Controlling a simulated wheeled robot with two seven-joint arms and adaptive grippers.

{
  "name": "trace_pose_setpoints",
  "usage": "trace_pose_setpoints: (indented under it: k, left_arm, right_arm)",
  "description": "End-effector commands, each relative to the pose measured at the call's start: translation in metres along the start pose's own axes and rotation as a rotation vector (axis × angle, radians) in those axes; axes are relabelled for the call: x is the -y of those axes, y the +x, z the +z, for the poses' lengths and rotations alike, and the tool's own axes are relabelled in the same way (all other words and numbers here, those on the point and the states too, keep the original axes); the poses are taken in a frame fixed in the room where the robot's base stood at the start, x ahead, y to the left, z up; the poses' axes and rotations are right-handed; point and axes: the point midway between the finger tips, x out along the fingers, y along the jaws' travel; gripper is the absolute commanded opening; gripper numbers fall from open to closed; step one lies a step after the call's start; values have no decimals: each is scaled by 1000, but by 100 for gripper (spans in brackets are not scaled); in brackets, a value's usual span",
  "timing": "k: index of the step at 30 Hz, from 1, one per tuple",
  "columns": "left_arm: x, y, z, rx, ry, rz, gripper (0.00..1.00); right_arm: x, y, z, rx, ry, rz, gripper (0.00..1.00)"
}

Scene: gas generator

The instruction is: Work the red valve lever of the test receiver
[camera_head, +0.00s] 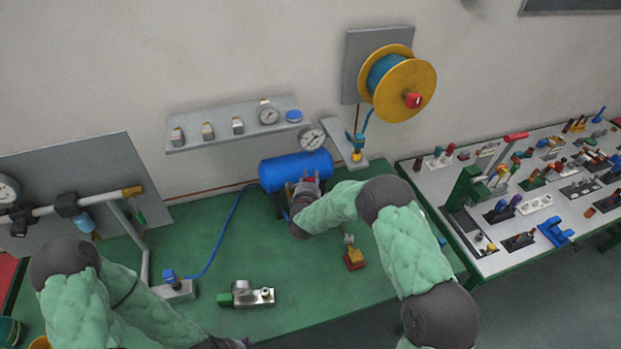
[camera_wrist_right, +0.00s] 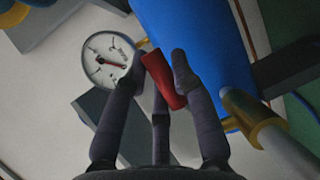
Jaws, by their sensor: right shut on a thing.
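The test receiver is a blue horizontal tank (camera_head: 285,172) at the back of the green bench, and its blue shell also fills the top middle of the right wrist view (camera_wrist_right: 195,45). The red valve lever (camera_wrist_right: 165,82) stands between the fingers of my right gripper (camera_wrist_right: 168,62), which is shut on it. In the head view my right gripper (camera_head: 306,186) is at the front of the tank and hides most of the valve. A dark end of my left arm (camera_head: 228,342) shows at the bottom edge; its fingers cannot be made out.
A round gauge (camera_wrist_right: 110,58) is close to the left of my right fingers; a brass fitting (camera_wrist_right: 258,122) is to the right. A blue hose (camera_head: 232,228) runs across the bench to a small block (camera_head: 174,289).

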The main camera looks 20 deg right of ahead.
Motion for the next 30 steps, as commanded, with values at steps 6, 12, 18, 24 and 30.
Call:
trace_pose_setpoints:
  k: [6, 12, 18, 24, 30]
  left_arm:
    - [-2, -6, 0, 0, 0, 0, 68]
    - [-5, -14, 0, 0, 0, 0, 68]
    - [-7, -20, 1, 0, 0, 0, 68]
    - [-8, -22, 1, 0, 0, 0, 68]
    - [-8, -24, 1, 0, 0, 0, 68]
  right_arm:
    - [1, -7, 0, 85, 15, -10, 0]
    - [3, -16, 2, 219, 40, -20, 0]
    - [5, -25, 3, 350, 64, -30, 0]
    - [7, -31, 4, 444, 81, -37, 0]
    - [8, -34, 4, 491, 91, -40, 0]
